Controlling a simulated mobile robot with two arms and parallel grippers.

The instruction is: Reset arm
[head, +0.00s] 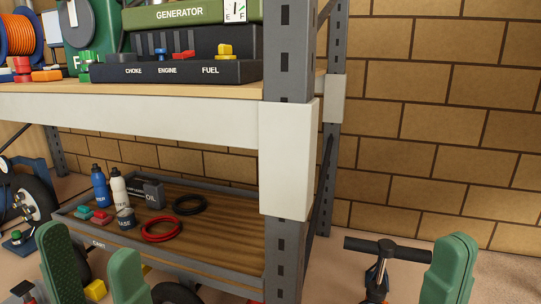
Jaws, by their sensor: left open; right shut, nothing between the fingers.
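My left gripper (90,250) is at the lower left, its two green fingers apart with nothing between them. It is in front of the low wooden cart (225,232). My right gripper (455,245) is at the lower right, its green fingers together and empty. It is right of a dark T-shaped handle (388,250) on an upright stem, which may be a pump. I cannot tell whether they touch. Both grippers point up, and the arms behind them are out of view.
A grey rack post (290,60) with a white sleeve (288,160) stands between the grippers. The shelf (130,108) holds a generator (190,14) and a black control panel (170,72). A brick wall (440,120) is behind.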

